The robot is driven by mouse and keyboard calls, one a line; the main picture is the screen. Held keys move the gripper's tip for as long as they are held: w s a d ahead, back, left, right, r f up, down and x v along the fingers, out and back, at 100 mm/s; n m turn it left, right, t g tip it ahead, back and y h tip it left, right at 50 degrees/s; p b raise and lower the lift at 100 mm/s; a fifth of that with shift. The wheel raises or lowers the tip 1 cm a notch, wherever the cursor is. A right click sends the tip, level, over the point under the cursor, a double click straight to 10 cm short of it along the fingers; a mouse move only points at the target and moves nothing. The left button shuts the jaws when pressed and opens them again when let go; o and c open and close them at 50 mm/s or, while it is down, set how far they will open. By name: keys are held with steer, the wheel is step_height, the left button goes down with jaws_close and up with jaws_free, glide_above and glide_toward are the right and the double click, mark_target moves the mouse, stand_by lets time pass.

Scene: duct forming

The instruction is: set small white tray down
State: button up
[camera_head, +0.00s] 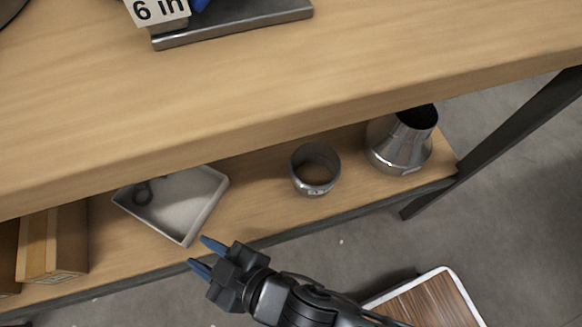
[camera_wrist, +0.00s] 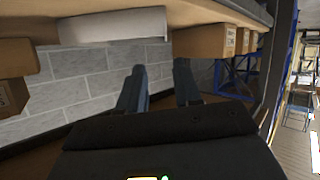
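The small white tray (camera_head: 207,207) rests on the lower wooden shelf in the head view, left of the middle, with a dark ring-like item lying in it. My gripper (camera_head: 201,254) is just in front of the tray's near corner, apart from it. Its blue-grey fingers are spread with nothing between them. In the wrist view a white edge-on shape, probably the tray (camera_wrist: 112,27), shows at upper left, and the open fingers (camera_wrist: 160,88) point toward a grey block wall.
On the lower shelf (camera_head: 255,205) stand a metal ring (camera_head: 316,169) and a metal cone-shaped reducer (camera_head: 400,142) to the right. Cardboard boxes (camera_head: 52,243) stand to the left. The upper tabletop (camera_head: 300,75) overhangs the shelf. A dark table leg (camera_head: 490,140) is at right.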

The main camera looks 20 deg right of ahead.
steer(key=s+d+m+t+h, duration=0.1)
steer(key=s+d+m+h, duration=0.2)
steer(key=d, duration=0.9)
steer(key=s+d+r+m+t+h, duration=0.1)
steer(key=s+d+r+m+h, duration=0.1)
steer(key=s+d+r, duration=0.5)
steer(key=s+d+r+m+t+h, duration=0.2)
steer(key=s+d+r, duration=0.5)
steer(key=d, duration=0.4)
steer(key=shift+r+m+h, duration=0.5)
steer(key=shift+m+h, duration=0.3)
steer(key=shift+m, duration=0.3)
steer(key=shift+d, duration=0.1)
step_height(320, 180, up, 25)
steer(key=p, duration=2.5)
steer(key=shift+r, duration=0.2)
